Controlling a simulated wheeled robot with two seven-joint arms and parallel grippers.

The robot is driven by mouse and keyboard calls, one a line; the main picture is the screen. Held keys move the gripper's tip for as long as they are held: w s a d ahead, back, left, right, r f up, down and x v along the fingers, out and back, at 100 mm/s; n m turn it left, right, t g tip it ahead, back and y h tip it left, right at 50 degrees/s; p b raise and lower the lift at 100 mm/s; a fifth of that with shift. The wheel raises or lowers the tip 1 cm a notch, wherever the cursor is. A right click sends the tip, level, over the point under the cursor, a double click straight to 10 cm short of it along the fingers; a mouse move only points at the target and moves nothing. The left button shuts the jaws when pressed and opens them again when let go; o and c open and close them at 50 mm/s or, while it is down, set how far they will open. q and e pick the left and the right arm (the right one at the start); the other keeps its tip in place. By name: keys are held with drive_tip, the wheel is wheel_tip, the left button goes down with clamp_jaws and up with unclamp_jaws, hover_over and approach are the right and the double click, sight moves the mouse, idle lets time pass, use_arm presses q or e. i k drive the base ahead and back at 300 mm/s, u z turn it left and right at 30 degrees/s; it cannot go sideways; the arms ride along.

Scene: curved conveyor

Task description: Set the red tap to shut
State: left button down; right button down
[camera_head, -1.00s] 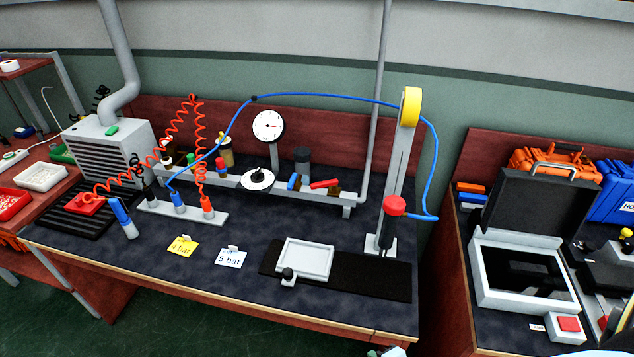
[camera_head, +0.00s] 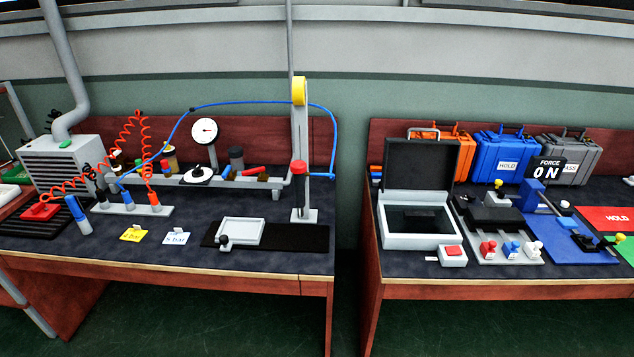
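The red tap (camera_head: 253,171) is a small red lever on the grey pipe rail (camera_head: 190,181) at the back of the left bench. Its lever seems to lie roughly along the rail, but it is too small to tell its exact setting. A blue lever (camera_head: 227,172) sits just left of it. A white round dial gauge (camera_head: 205,131) stands behind the rail, to the left of the taps. Neither of my grippers shows in this view.
A blue hose (camera_head: 262,104) arches above. A white tray (camera_head: 242,231) lies in front. A gap separates the right bench (camera_head: 500,290).

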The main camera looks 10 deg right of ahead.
sight(262, 169)
drive_tip(key=u, duration=1.15)
drive_tip(key=i, duration=0.8)
drive_tip(key=u, duration=0.05)
